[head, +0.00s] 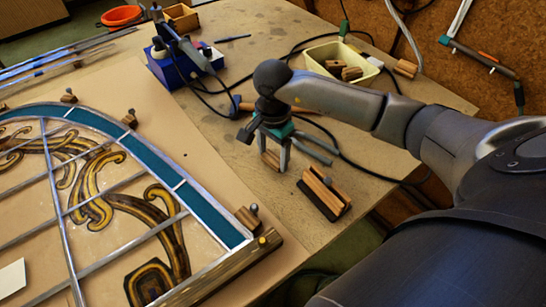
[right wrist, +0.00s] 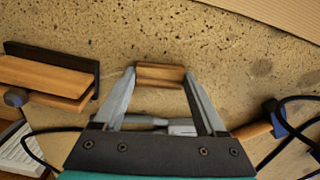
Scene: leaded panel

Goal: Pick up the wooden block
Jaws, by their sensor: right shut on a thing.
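My right gripper (head: 273,162) points down over the table right of the leaded panel. It is shut on a small wooden block (right wrist: 160,75), whose ends lie between the two grey fingertips in the right wrist view. In the head view the block (head: 270,159) shows partly behind the fingers. I cannot tell whether it touches the table or hangs just above it. My left gripper is not in view.
A wooden piece with a dark face (head: 325,192) lies close to the right gripper, near the table edge. The leaded panel (head: 205,210) fills the left. A blue soldering station (head: 183,62), cables and a cream bin (head: 318,56) holding wooden blocks stand behind.

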